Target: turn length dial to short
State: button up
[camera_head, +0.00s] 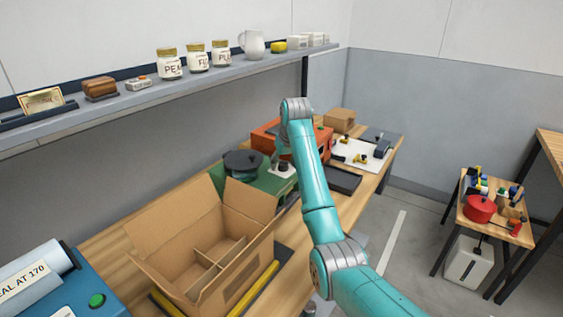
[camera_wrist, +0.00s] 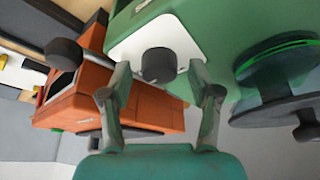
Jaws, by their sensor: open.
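A dark round dial (camera_wrist: 159,65) sits on a white panel (camera_wrist: 183,35) of a green machine (camera_wrist: 215,22) in the wrist view. The panel's lettering is too small to read, so I cannot tell the dial's setting. My gripper (camera_wrist: 157,78) is open, with one finger on each side of the dial in the picture. A gap shows between each fingertip and the dial. In the head view the green machine (camera_head: 262,181) stands on the bench behind the open carton, and my gripper (camera_head: 281,152) is over its white panel, partly hidden by my arm.
An orange machine (camera_wrist: 88,85) with a black knob (camera_wrist: 63,53) stands close beside the green one. A dark reel (camera_wrist: 280,80) is on the machine's other side. An open divided carton (camera_head: 165,240) stands nearer on the bench. A shelf (camera_head: 215,68) with jars runs above.

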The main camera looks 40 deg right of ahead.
jog(key=c, duration=1.1)
jog(key=shift+c, duration=0.2)
jog(key=shift+n, duration=0.3)
jog(key=n+y, duration=0.1)
jog(key=n, duration=0.2)
jog(key=shift+d+n+y, duration=0.15)
jog(key=shift+n+y, duration=0.15)
jog(key=n+y, duration=0.1)
jog(key=n, duration=0.2)
jog(key=shift+n, duration=0.3)
jog(key=n+y, duration=0.1)
jog(key=n, duration=0.1)
jog(key=n+g, duration=0.1)
jog(key=n, duration=0.1)
jog(key=shift+d+n+y, duration=0.1)
jog(key=shift+n+y, duration=0.2)
jog(key=shift+y, duration=0.1)
jog(key=shift+w+n+g+y, duration=0.1)
jog(key=shift+n+g+y, duration=0.45)
jog(key=shift+n, duration=1.15)
jog(key=shift+f, duration=0.1)
